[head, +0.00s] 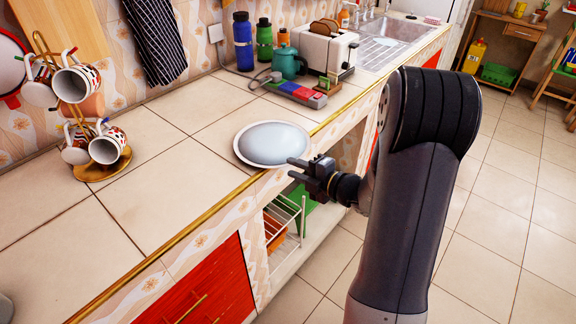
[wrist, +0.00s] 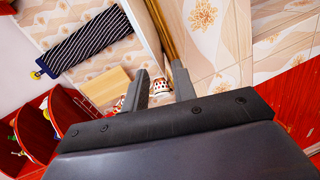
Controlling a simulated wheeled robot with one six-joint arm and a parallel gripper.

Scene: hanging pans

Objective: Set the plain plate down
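The plain plate (head: 272,143) is a pale grey-white, shallow round dish. In the head view it lies flat on the tiled counter, close to the gold-trimmed front edge. My gripper (head: 291,168) is just off the plate's near right rim, at the counter's edge. Its two fingers are apart and nothing shows between them there. In the wrist view my gripper (wrist: 159,84) also has its fingers spread, with a distant patterned mug (wrist: 163,86) seen beyond the gap. I cannot make out the plate in that view. Whether a finger touches the rim is unclear.
A mug stand (head: 100,170) with several patterned mugs is at the left. A teal kettle (head: 287,62), a toaster (head: 322,50) and bottles stand behind the plate. A grey-red-blue item (head: 297,92) lies behind it.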

